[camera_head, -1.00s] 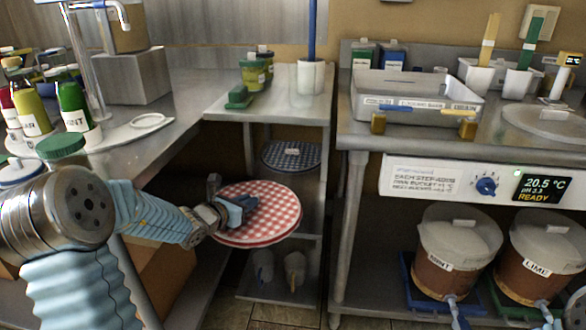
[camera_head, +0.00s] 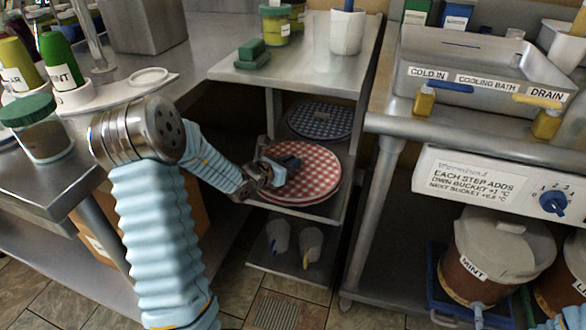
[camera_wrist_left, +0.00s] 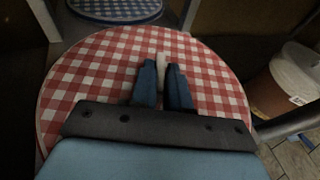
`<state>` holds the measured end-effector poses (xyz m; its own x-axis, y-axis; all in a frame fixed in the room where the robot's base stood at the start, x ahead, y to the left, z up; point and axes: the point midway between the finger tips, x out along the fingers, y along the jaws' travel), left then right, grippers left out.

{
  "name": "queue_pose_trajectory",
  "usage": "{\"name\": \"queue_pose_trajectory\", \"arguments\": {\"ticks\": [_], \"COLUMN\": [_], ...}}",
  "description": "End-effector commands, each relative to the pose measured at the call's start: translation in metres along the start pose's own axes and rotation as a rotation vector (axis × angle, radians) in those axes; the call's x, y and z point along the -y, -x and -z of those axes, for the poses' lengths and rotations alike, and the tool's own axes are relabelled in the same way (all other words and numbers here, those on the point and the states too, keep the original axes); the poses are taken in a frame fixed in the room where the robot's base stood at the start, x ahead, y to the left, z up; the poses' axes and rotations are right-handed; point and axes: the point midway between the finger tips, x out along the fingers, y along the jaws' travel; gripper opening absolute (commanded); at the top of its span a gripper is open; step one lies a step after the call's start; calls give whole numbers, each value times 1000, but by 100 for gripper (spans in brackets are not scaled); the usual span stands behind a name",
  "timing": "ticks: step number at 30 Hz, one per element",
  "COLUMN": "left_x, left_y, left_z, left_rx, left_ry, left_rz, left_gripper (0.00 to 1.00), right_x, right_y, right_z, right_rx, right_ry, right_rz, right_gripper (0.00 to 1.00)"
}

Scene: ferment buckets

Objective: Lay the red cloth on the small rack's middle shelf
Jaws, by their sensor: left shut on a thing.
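The red-and-white checked round cloth (camera_head: 318,172) is at the height of the small rack's middle shelf (camera_head: 335,208), in the front part of it. My left gripper (camera_head: 288,165) is over the cloth and shut. In the left wrist view the cloth (camera_wrist_left: 90,80) spreads flat below my left gripper (camera_wrist_left: 163,85), whose fingers close on a small pale tab at its middle. The small rack (camera_head: 300,75) has a top shelf and a low shelf. Whether the cloth's underside touches the shelf is hidden. My right gripper is not in view.
A blue checked round cloth (camera_head: 320,120) lies behind the red one on the rack. Two cups (camera_head: 311,243) stand on the low shelf. The rack's top holds a green block (camera_head: 252,52) and a white pot (camera_head: 347,32). The bench with the cooling bath (camera_head: 480,75) stands right of the rack.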

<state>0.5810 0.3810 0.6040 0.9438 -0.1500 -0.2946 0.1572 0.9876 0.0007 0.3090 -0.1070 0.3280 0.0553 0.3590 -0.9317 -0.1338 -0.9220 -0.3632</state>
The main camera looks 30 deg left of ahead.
Motion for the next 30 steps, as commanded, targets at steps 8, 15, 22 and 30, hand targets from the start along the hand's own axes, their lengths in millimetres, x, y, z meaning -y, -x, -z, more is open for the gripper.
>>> {"name": "queue_pose_trajectory", "arguments": {"ticks": [8,15,22,30], "left_x": [0,0,0,0], "left_y": [-10,-10,-10,-10], "left_z": [33,34,35,34], "left_rx": [-1,0,0,0], "left_ry": [2,1,1,1], "left_rz": [-1,-1,-1,-1], "left_gripper": [0,0,37,41], "right_x": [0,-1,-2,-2], "right_y": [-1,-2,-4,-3], "right_z": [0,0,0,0], "right_rx": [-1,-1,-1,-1], "right_ry": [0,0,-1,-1], "right_rz": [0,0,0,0], "right_gripper": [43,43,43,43]}}
